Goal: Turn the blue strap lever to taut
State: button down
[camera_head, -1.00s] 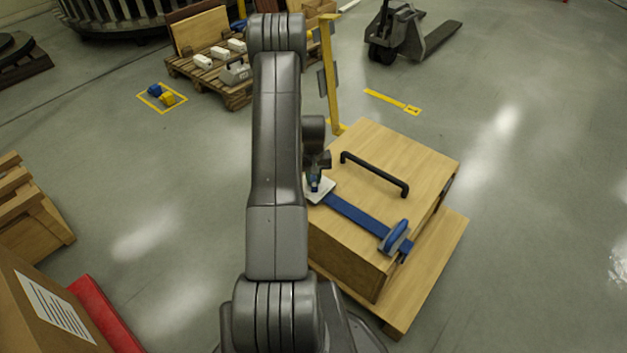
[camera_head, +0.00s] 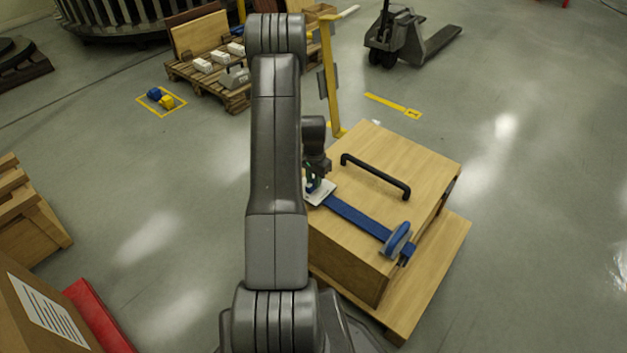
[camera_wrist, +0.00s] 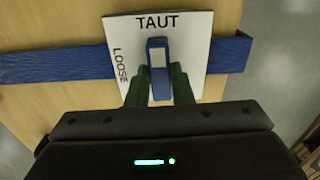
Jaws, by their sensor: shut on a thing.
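In the wrist view the blue strap lever (camera_wrist: 159,68) stands over a white plate (camera_wrist: 193,22) marked TAUT at the top and LOOSE at the left. The lever points up the picture, towards the TAUT mark. My gripper (camera_wrist: 160,85) is shut on the lever, one dark green finger on each side. The blue strap (camera_wrist: 60,64) runs left and right from the plate. In the head view the plate (camera_head: 321,193) and strap (camera_head: 355,216) lie on top of the wooden crate (camera_head: 405,160). My arm partly hides the plate and lever there.
A black handle (camera_head: 376,174) rises from the crate top beside the strap. A blue ratchet-like piece (camera_head: 397,239) sits at the strap's right end. A yellow post (camera_head: 328,80) stands behind the crate. Open floor lies to the right.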

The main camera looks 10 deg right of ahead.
jog(key=shift+m, duration=0.3)
jog(key=c, duration=1.3)
grip_release()
jog(key=shift+r, duration=0.15)
notch_tip(320, 180, up, 14)
jog(key=p, duration=0.3)
jog(key=shift+f, duration=0.2)
jog(key=shift+f, duration=0.1)
notch_tip(320, 180, down, 14)
jog(key=b, duration=0.3)
